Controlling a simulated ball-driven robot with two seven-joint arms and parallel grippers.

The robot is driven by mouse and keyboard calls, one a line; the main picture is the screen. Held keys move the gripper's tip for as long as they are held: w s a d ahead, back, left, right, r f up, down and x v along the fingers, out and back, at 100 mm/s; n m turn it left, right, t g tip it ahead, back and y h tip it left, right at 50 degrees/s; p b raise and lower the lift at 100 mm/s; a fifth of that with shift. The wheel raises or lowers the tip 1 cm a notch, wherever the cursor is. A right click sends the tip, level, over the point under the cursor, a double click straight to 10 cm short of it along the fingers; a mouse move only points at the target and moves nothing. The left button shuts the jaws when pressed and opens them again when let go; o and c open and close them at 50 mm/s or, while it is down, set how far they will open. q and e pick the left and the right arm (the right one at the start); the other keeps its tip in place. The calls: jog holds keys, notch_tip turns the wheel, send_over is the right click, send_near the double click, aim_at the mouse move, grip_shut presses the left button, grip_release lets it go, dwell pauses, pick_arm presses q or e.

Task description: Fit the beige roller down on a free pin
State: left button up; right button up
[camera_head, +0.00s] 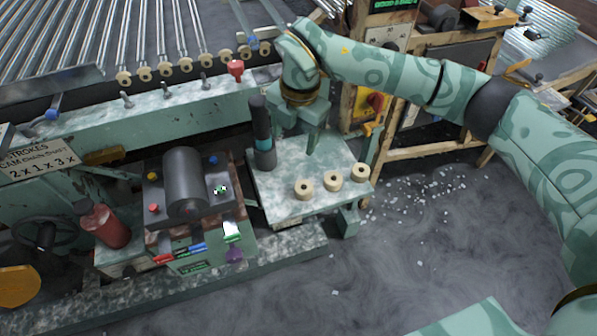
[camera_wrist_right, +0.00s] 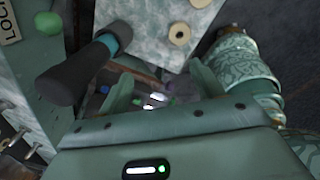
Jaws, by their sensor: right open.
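Three beige rollers stand on the small marbled table: a left one (camera_head: 304,189), a middle one (camera_head: 333,181) and a right one (camera_head: 359,172). Two rollers also show at the top of the right wrist view, one whole (camera_wrist_right: 179,34) and one cut by the edge (camera_wrist_right: 200,3). Bare pins, a left one (camera_head: 127,100), a middle one (camera_head: 166,91) and a right one (camera_head: 204,82), stand on the green-white ledge. My right gripper (camera_head: 297,137) is open and empty above the table, behind the rollers; its spread fingers (camera_wrist_right: 163,88) show in the right wrist view. My left gripper is out of view.
A black bottle-like cylinder with a teal band (camera_head: 263,135) stands close left of my right gripper. A red knob (camera_head: 236,69) is on the ledge. More rollers (camera_head: 144,73) line the glass tubes behind. A dark roller machine (camera_head: 184,180) and a red bottle (camera_head: 105,226) are left.

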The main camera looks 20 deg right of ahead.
jog(key=s+d+m+h, duration=0.1)
jog(key=m, duration=0.1)
jog(key=b, duration=0.4)
send_over(304, 186)
jog(key=shift+m+g, duration=0.4)
jog(key=f, duration=1.1)
jog(key=shift+a, duration=0.25)
jog(key=f+b, duration=0.1)
jog(key=f, duration=0.1)
jog(key=f+b, duration=0.2)
jog(key=f, duration=0.1)
jog(key=shift+s+d+f, duration=0.1)
jog(key=shift+s+f, duration=0.2)
jog(key=shift+r, duration=0.25)
jog(key=shift+c, duration=0.4)
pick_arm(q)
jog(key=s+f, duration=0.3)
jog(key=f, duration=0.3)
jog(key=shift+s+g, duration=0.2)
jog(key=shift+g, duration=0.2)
pick_arm(e)
jog(key=c, duration=1)
